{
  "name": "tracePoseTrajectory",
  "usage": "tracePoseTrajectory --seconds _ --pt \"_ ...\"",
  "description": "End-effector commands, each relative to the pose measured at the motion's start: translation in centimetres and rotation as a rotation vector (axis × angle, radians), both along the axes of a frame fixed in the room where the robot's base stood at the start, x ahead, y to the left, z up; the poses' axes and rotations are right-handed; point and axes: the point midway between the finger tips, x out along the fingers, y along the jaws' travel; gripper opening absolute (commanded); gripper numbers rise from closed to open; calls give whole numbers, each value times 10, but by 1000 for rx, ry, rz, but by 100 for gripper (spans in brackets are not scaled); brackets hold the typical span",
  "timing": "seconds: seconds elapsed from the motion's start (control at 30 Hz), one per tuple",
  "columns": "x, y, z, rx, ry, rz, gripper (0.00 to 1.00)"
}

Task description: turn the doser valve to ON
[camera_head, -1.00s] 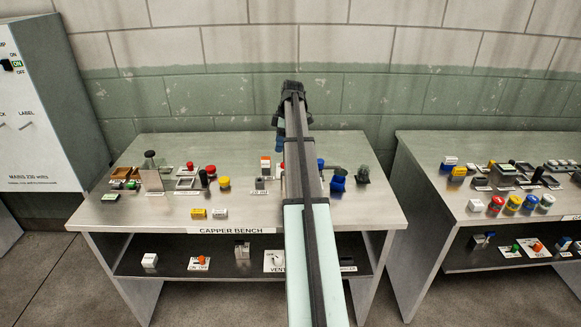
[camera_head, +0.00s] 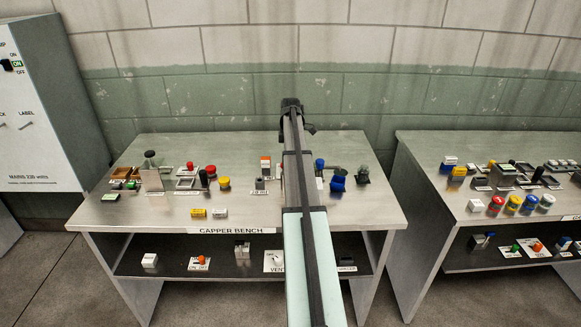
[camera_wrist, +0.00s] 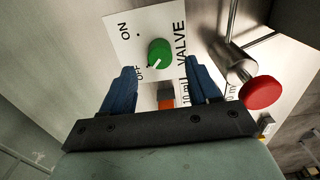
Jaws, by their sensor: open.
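The doser valve is a green round knob (camera_wrist: 160,52) on a white plate (camera_wrist: 120,38) marked ON, OFF and VALVE in the wrist view. Its white pointer line is toward the OFF mark. My gripper (camera_wrist: 158,66) has two blue fingers set wide apart, with nothing between them that it holds. The knob shows just beyond the gap between the fingertips; I see no contact. In the head view my arm covers the gripper, and I cannot make out the valve there.
A red knob (camera_wrist: 262,93) on a metal fitting stands right of the valve in the wrist view, near the right finger. An orange part (camera_wrist: 166,98) shows between the fingers. The capper bench (camera_head: 120,212) holds several small controls left of my arm.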

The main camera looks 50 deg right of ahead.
Motion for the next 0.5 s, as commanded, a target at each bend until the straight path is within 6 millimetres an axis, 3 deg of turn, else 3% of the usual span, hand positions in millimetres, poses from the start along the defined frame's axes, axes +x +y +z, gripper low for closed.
tracePoseTrajectory --seconds 0.2,0.5 --pt "0 0 -34 1 1 0 60" --pt "0 0 -53 0 0 0 60"
